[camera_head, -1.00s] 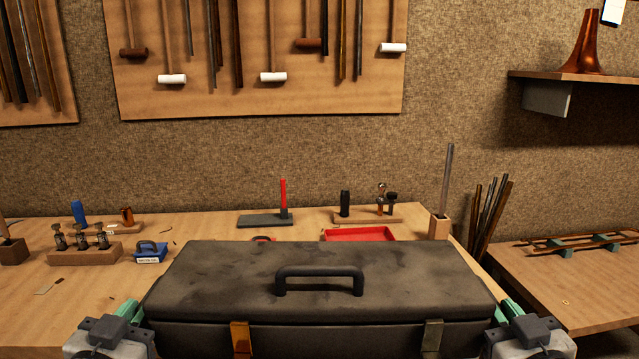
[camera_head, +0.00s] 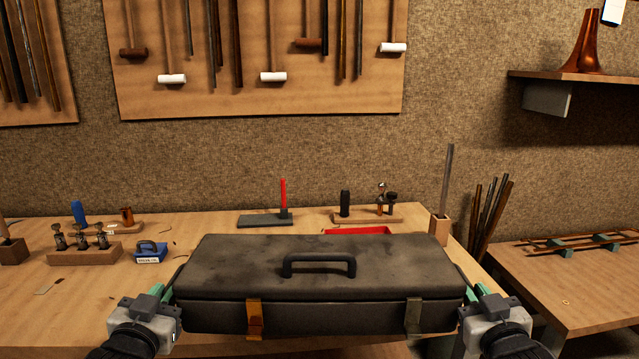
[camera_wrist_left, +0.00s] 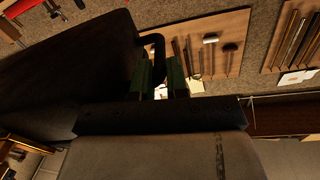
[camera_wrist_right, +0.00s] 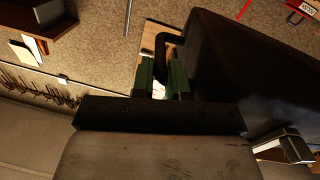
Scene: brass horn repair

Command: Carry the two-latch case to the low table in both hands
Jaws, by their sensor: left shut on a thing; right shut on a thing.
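The dark two-latch case (camera_head: 330,270) is level with its lid closed and its black top handle (camera_head: 319,260) upright. A brass-coloured latch (camera_head: 254,318) is on its front left and a greyer latch (camera_head: 413,316) on its front right. My left gripper (camera_head: 166,293) is shut at the case's left end; its green fingers close on a dark side handle (camera_wrist_left: 156,48) in the left wrist view. My right gripper (camera_head: 473,294) is shut at the right end, on the other side handle (camera_wrist_right: 163,48). The case's underside is hidden.
The workbench (camera_head: 60,325) behind the case bears a red tray (camera_head: 358,231), a blue block (camera_head: 151,252) and small tools. At the right is another wooden table (camera_head: 580,285) with rods on green supports. Upright rods (camera_head: 490,215) stand between the two.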

